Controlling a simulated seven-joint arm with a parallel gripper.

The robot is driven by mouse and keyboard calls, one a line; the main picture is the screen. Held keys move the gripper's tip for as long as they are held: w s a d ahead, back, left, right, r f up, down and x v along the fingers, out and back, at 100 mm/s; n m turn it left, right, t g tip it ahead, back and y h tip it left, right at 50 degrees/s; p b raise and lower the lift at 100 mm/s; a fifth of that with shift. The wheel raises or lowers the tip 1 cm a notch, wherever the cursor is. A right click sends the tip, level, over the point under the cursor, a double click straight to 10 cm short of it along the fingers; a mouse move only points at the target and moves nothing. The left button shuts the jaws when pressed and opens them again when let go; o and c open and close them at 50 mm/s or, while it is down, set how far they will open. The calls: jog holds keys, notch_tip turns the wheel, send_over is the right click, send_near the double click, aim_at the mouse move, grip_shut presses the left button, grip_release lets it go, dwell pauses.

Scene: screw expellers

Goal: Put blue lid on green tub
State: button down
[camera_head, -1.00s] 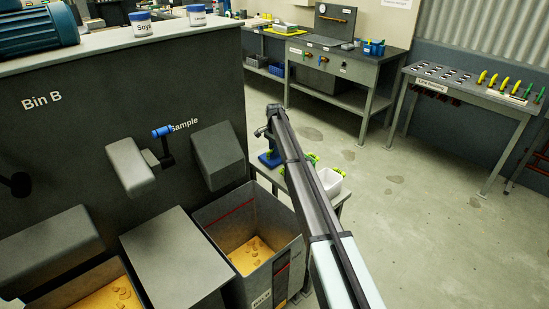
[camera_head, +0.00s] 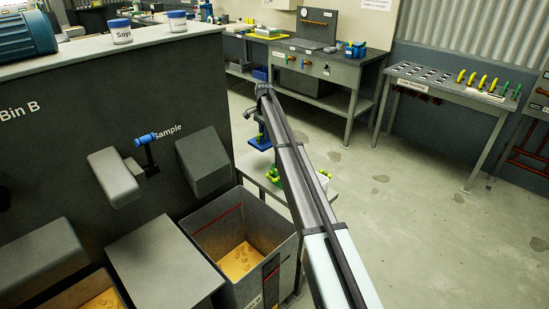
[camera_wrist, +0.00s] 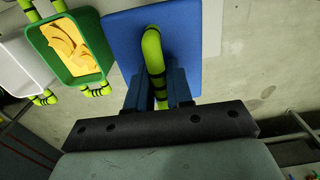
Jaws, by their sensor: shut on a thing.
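The blue lid (camera_wrist: 190,50) is a flat square plate with a curved lime-green handle (camera_wrist: 153,55). My gripper (camera_wrist: 158,88) is shut on this handle in the wrist view. The green tub (camera_wrist: 92,80) is beside the lid, at upper left; it is open and holds yellow flakes, with lime-green black-banded handles around it. In the head view the lid (camera_head: 260,142) hangs below the end of my arm, above the small table. The green tub (camera_head: 275,178) is mostly hidden behind my arm there. My gripper (camera_head: 262,126) is small and partly hidden in that view.
A white tub (camera_wrist: 22,65) stands just left of the green tub. The small table (camera_head: 249,166) stands behind an open bin of yellow material (camera_head: 240,260). The dark machine (camera_head: 80,150) is to the left. Open floor (camera_head: 420,220) lies to the right.

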jog(key=s+d+r, duration=0.7)
jog(key=s+d, duration=0.2)
jog(key=s, duration=0.3)
notch_tip(320, 180, down, 9)
jog(key=shift+d, duration=0.15)
jog(key=shift+s+f, duration=0.1)
jog(key=shift+f, duration=0.5)
jog(key=c, duration=1)
grip_release()
notch_tip(320, 180, up, 13)
jog(key=shift+r, duration=0.1)
